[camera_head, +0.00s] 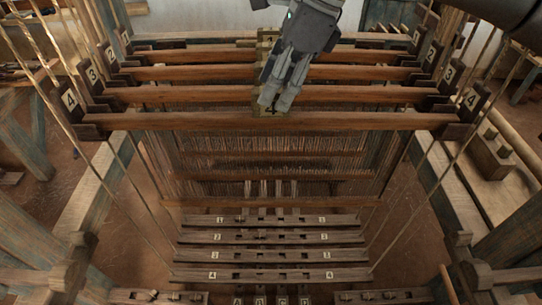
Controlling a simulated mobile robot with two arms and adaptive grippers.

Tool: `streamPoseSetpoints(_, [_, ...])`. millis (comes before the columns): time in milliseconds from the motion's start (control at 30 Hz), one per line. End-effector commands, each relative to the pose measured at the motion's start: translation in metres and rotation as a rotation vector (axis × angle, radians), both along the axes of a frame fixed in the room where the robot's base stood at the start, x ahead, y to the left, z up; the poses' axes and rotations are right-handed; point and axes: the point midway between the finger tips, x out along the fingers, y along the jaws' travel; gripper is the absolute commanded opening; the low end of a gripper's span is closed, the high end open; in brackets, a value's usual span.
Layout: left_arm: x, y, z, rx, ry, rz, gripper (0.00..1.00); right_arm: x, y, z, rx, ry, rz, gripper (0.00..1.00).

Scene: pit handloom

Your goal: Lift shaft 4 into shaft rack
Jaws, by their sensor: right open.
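Shaft 4 (190,121) is the nearest of several long reddish-brown wooden bars, level across the upper picture. Its ends meet dark stepped blocks at the left (92,131) and right (455,131), which look like the shaft rack; plates numbered 4 stand there. I cannot tell whether the bar sits in the slots. A pale center tab marked 4 shows at the bar's middle, partly hidden by my right gripper (272,103). That gripper comes from the top, open, its fingertips over the tab; contact is unclear. My left gripper is not in view.
Other shafts (200,94) lie parallel behind. Heddle strings hang below shaft 4 to a lower bar (215,203). Several numbered slats (215,255) lie lower down. Slanting cords flank both sides. A bench with a wooden block (490,155) stands at right.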

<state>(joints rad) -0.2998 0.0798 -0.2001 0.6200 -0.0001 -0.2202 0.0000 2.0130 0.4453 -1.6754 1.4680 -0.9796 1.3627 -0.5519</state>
Motion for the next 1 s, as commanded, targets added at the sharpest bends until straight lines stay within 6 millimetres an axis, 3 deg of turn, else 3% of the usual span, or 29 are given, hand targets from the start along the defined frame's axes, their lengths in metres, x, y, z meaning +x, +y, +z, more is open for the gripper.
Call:
streamPoseSetpoints(33, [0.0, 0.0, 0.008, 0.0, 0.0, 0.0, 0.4, -0.002, 0.001, -0.004, -0.003, 0.002, 0.002, 0.51])
streamPoseSetpoints(233, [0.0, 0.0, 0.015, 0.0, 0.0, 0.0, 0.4, -0.003, 0.01, -0.028, -0.001, 0.001, 0.002, 0.51])
streamPoseSetpoints(500, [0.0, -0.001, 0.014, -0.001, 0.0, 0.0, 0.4, -0.003, 0.011, -0.032, 0.0, 0.0, 0.001, 0.51])
streamPoseSetpoints(900, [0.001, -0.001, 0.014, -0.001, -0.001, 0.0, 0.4, -0.003, 0.011, -0.032, 0.0, 0.001, 0.001, 0.01])
streamPoseSetpoints(1000, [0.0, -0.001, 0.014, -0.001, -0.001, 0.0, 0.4, -0.003, 0.011, -0.032, 0.0, 0.0, 0.001, 0.0])
